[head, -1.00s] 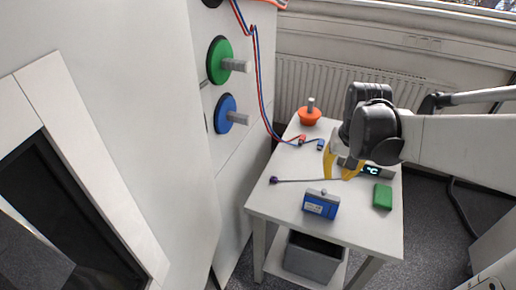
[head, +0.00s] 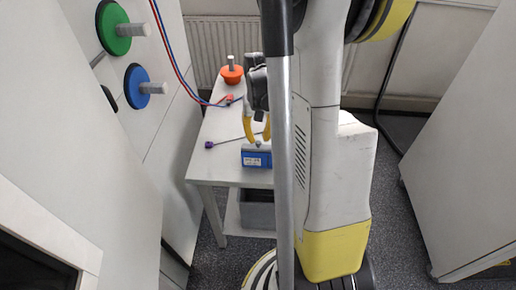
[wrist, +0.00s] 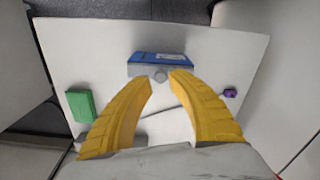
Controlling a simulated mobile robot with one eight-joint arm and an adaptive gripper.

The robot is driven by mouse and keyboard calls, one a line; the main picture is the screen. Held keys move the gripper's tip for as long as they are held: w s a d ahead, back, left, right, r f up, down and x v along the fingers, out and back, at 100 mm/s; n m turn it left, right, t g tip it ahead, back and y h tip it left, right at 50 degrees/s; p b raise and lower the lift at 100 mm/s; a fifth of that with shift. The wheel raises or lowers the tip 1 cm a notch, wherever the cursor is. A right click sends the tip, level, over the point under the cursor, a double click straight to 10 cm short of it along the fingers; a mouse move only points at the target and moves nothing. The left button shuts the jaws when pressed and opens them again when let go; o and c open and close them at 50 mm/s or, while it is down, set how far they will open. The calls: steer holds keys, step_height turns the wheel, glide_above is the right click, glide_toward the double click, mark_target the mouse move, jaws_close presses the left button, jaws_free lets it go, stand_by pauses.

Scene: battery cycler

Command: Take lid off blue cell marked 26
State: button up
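The blue cell (head: 252,160) stands on the white table near its front edge, with a pale label too small to read.
The white table (wrist: 225,60) also bears a green block (wrist: 80,105), a thin rod with a purple end (wrist: 230,92) and an orange holder (head: 231,75). Green (head: 113,27) and blue (head: 137,87) discs with pegs are on the left wall. A grey bin (head: 256,210) is below.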

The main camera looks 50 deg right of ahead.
mark_target(259, 142)
step_height(259, 142, down, 4)
steer(key=shift+w+r+b, duration=0.15)
steer(key=shift+b, duration=0.4)
steer(key=shift+r, duration=0.1)
jaws_close()
steer(key=shift+r, duration=0.1)
